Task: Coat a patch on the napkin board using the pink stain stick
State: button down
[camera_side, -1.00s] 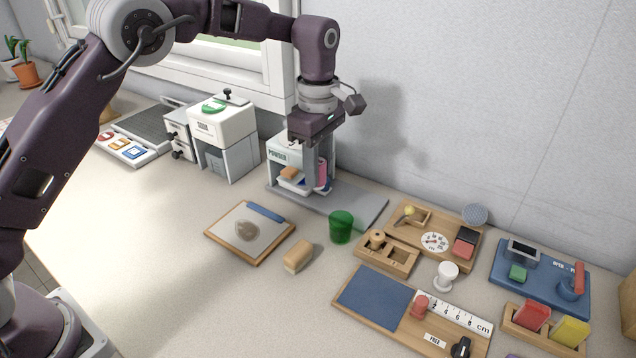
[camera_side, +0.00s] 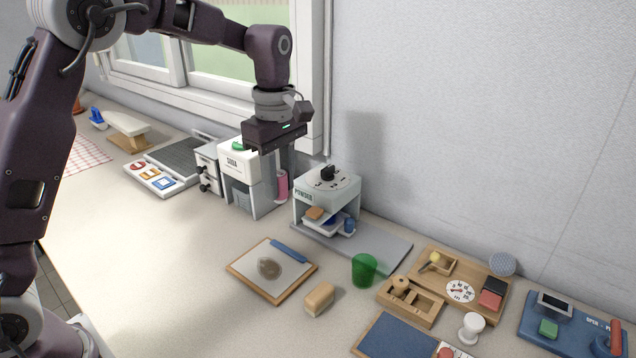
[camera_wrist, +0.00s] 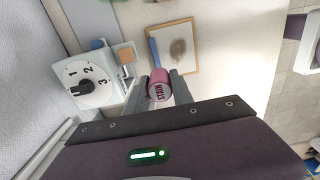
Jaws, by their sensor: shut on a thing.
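The napkin board (camera_side: 245,272) lies flat on the counter, a wooden-edged board with a pale sheet, a blue strip along one edge and a brown-grey patch in its middle. It also shows in the wrist view (camera_wrist: 192,54). My gripper (camera_side: 281,180) is shut on the pink stain stick (camera_side: 282,183) and holds it above the counter, in front of the soda dispenser and behind the board. In the wrist view the stick's end, marked STAIN (camera_wrist: 160,90), sits between my fingers (camera_wrist: 160,84). The stick is apart from the board.
The white soda dispenser (camera_side: 240,160) stands just left of my gripper and the powder dispenser (camera_side: 327,188) to its right. A tan block (camera_side: 319,298) and green cup (camera_side: 364,270) stand right of the board. The counter left of the board is clear.

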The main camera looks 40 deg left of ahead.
jog(key=s+a, duration=0.4)
jog(key=shift+s+f, duration=0.2)
jog(key=shift+f, duration=3.25)
jog(key=shift+s+f, duration=0.2)
jog(key=shift+f, duration=3.2)
jog(key=d, duration=0.1)
jog(key=d+r, duration=0.1)
jog(key=d, duration=0.1)
jog(key=shift+d, duration=2.3)
jog(key=shift+a, duration=3.9)
jog(key=shift+d+f, duration=0.1)
jog(key=shift+f, duration=0.05)
jog(key=shift+r, duration=3.45)
